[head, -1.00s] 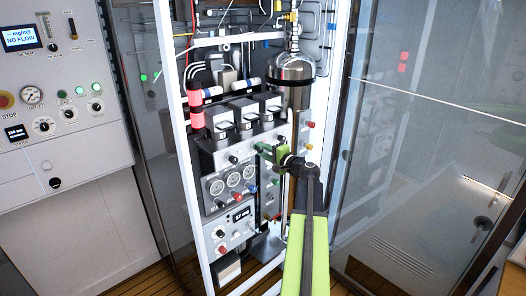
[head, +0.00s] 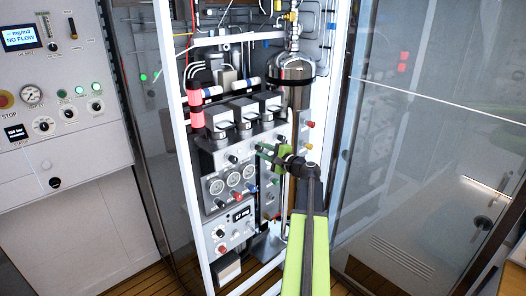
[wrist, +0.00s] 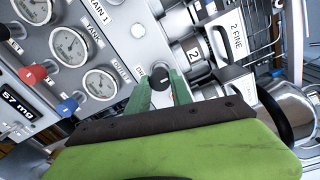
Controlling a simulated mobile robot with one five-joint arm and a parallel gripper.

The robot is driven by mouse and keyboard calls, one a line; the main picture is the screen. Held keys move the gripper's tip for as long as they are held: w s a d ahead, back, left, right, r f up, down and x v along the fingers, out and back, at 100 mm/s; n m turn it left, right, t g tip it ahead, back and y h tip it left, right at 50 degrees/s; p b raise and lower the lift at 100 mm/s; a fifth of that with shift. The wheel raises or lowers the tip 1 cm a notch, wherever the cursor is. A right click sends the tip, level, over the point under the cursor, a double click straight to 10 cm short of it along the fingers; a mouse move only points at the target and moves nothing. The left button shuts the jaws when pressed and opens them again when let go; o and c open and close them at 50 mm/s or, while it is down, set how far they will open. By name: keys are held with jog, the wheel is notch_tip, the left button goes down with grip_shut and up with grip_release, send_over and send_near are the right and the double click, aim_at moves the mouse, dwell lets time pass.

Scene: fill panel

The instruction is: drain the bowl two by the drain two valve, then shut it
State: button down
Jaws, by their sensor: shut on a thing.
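My gripper (wrist: 160,88) has its two green fingers closed around a small black knob (wrist: 160,77) on the grey panel in the wrist view. The knob's own label is hidden, so I cannot read whether it is drain two. A silver cylinder marked 2 (wrist: 193,55) sits just beyond the knob, beside a "2 FINE" plate (wrist: 237,40). In the head view my gripper (head: 260,149) reaches the panel just below the row of three black-and-silver filter units (head: 243,112). The fluid level in the bowl cannot be seen.
Round gauges (wrist: 70,45), a red knob (wrist: 33,75) and a blue knob (wrist: 67,106) lie left of my fingers. A large steel vessel (head: 296,72) hangs above my arm. The white frame post (head: 182,150) and glass doors (head: 430,150) flank the panel.

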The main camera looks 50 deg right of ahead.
jog(key=c, duration=1.2)
grip_release()
jog(key=shift+o, duration=0.2)
jog(key=s+a, duration=0.1)
jog(key=s, duration=1.6)
jog(key=shift+s+r+p, duration=0.15)
jog(key=shift+r+p, duration=0.2)
jog(key=shift+r, duration=0.05)
